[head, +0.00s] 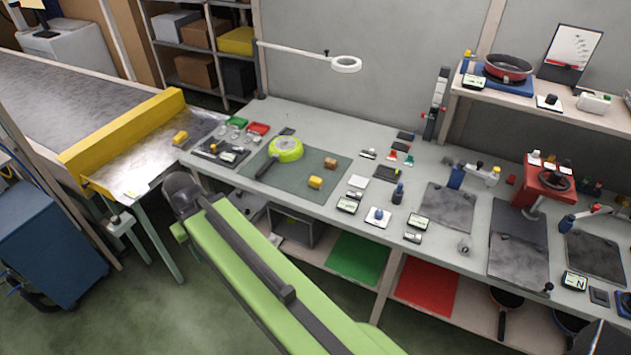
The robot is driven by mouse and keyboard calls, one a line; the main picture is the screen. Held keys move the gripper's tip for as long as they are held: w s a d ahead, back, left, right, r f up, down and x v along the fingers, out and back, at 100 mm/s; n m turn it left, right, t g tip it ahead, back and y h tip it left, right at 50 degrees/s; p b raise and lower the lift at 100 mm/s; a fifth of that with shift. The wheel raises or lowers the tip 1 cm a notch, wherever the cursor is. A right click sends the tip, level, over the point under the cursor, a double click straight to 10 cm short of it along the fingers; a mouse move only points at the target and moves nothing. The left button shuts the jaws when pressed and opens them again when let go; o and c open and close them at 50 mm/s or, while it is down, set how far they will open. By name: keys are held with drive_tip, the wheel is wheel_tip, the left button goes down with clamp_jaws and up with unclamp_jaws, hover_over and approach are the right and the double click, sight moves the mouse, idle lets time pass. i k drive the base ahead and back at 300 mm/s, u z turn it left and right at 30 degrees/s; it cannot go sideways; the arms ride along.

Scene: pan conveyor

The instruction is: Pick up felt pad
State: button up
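No single thing is surely the felt pad. One candidate is the flat dark grey-green mat (335,190) on the workbench. A lime-green pan (286,149) with a black handle lies on its left part, with a yellow block (315,182) and a brown block (330,163) to the right. My green arm crosses the lower middle and ends in a dark joint left of the bench front. My gripper's fingers do not show.
A conveyor with a yellow guard (125,135) stands at the left. A lamp (345,64) overhangs the bench (340,125). Several small devices and a red machine (545,180) crowd its right half. A shelf (560,105) holds a red pan (508,67). Green floor is open at lower left.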

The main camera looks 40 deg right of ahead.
sight(316, 183)
drive_tip(key=i, duration=0.9)
drive_tip(key=u, duration=0.05)
